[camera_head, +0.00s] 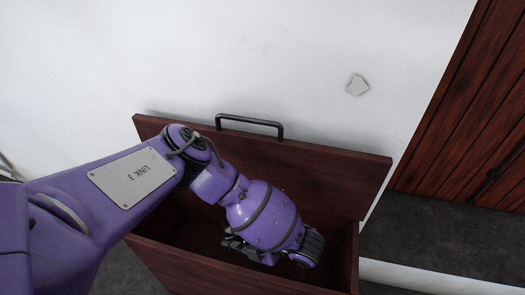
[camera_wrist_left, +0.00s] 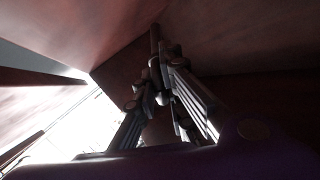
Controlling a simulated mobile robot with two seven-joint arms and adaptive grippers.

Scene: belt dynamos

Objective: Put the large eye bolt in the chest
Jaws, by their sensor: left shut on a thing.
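The chest (camera_head: 345,262) is dark red-brown wood and stands open, its lid (camera_head: 330,172) raised with a black handle on it. My left arm reaches over it from the left. My left gripper (camera_head: 236,245) is within the chest opening in the head view, mostly hidden by my wrist. In the left wrist view my left gripper (camera_wrist_left: 163,80) is shut on a thin dark rod-like piece (camera_wrist_left: 155,38), which looks like the shank of the large eye bolt. Its ring cannot be made out. My right gripper is not in view.
A red-brown plank door (camera_head: 470,110) is at the right. Dark grey floor (camera_head: 440,235) to the right of the chest is clear.

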